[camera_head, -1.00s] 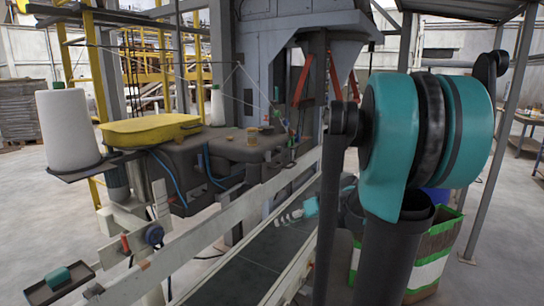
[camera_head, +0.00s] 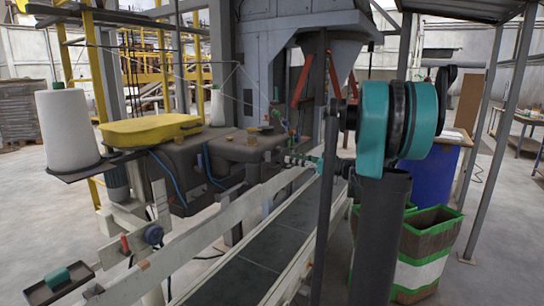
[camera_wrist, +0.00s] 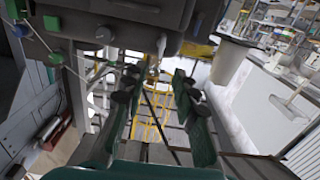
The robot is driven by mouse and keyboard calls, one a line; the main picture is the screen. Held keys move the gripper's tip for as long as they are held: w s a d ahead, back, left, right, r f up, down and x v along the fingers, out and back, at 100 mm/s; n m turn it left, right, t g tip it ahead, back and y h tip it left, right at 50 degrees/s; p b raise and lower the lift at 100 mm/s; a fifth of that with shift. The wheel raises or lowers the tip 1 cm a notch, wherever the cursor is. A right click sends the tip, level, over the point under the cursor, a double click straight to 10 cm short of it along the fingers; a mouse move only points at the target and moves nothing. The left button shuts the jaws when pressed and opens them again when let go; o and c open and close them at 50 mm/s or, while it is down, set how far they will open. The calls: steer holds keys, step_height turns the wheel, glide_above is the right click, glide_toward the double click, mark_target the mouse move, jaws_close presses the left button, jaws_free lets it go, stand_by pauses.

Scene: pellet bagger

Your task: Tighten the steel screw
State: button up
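My gripper (camera_head: 290,157) is beside the right end of the brown sewing machine head (camera_head: 235,148), above the conveyor. In the wrist view my gripper (camera_wrist: 156,88) has its two fingers well apart, with nothing held between them. A small pale metal piece (camera_wrist: 154,73), which may be the steel screw, shows beyond the gap between the fingertips, below the machine's dark underside (camera_wrist: 130,10). It is too small and blurred to identify for certain. In the head view I cannot make out the screw; the gripper and machine fittings crowd that spot.
The conveyor belt (camera_head: 258,250) runs below, with a pale rail (camera_head: 190,240) in front. A white thread cone (camera_head: 68,130) and a yellow cover (camera_head: 150,130) sit at left. A blue barrel (camera_head: 433,175) and a green-edged bin (camera_head: 425,250) stand at right.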

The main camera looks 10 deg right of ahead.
mark_target(267, 156)
steer(key=x, duration=1)
jaws_close()
